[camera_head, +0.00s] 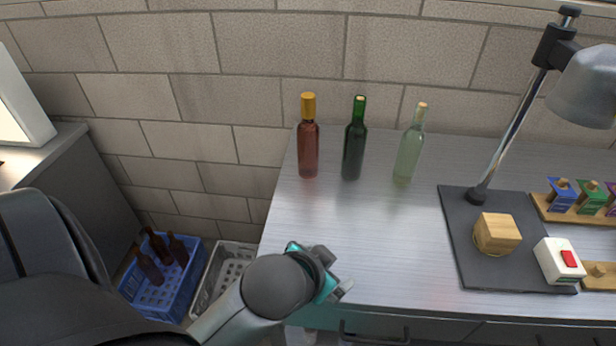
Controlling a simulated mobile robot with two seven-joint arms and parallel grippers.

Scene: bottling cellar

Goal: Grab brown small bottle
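Three small dark brown bottles stand in a blue crate on the floor at lower left: one at the front left (149,268), one behind it (158,245) and one at the right (178,250). The blue crate (152,303) has slotted walls. A taller reddish-brown bottle (308,152) with a gold cap stands upright on the metal table. My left gripper (338,282) is over the table's front left part, apart from all bottles. Its fingers are small and partly hidden by the wrist, so their opening is unclear. My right gripper is out of view.
A dark green bottle (354,150) and a pale clear bottle (409,150) stand on the table (390,235). A lamp (510,130), wooden block (497,233) and red-switch box (559,261) are at right. A grey crate (226,268) is beside the blue one.

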